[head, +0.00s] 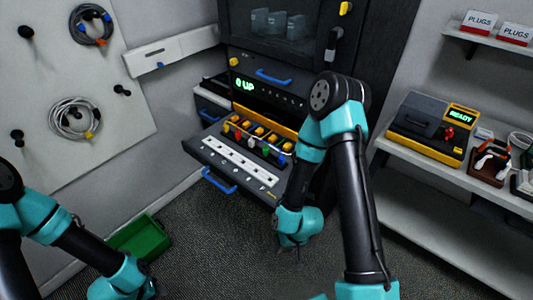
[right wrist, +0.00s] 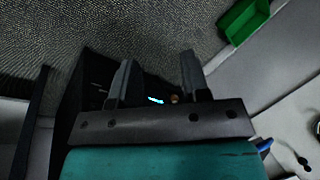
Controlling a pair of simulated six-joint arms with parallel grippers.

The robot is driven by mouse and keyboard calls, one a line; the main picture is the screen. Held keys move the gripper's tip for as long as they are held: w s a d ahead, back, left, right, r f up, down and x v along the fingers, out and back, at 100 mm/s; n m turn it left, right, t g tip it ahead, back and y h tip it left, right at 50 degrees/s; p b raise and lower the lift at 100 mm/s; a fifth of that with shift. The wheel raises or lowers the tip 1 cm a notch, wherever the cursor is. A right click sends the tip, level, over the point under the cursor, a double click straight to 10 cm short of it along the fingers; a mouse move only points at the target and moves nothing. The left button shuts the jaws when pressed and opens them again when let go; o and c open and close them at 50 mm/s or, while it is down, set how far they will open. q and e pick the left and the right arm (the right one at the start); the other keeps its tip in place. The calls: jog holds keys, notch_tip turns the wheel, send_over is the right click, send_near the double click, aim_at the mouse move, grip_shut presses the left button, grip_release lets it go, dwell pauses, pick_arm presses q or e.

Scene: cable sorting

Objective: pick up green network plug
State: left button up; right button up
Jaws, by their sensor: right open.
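An open drawer (head: 207,150) in the rack holds a row of small coloured plugs in front of yellow-topped slots. A small green plug (head: 266,151) appears among them, but its details are too small to make out. My right gripper (head: 292,246) hangs low in front of the drawer's right end, apart from the plugs. In the right wrist view its two fingers (right wrist: 158,80) are spread with nothing between them. The green plug cannot be made out there. My left arm is at the lower left in the head view; its fingers are not clearly visible.
A green bin (head: 141,237) stands on the floor left of the drawer; it also shows in the right wrist view (right wrist: 236,20). The drawer has a blue handle (head: 218,181). A shelf (head: 425,165) with a tester (head: 430,128) is at right. Coiled cables (head: 73,118) hang on the left board.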

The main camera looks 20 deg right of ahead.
jog(key=shift+o, duration=0.3)
jog(key=shift+o, duration=0.9)
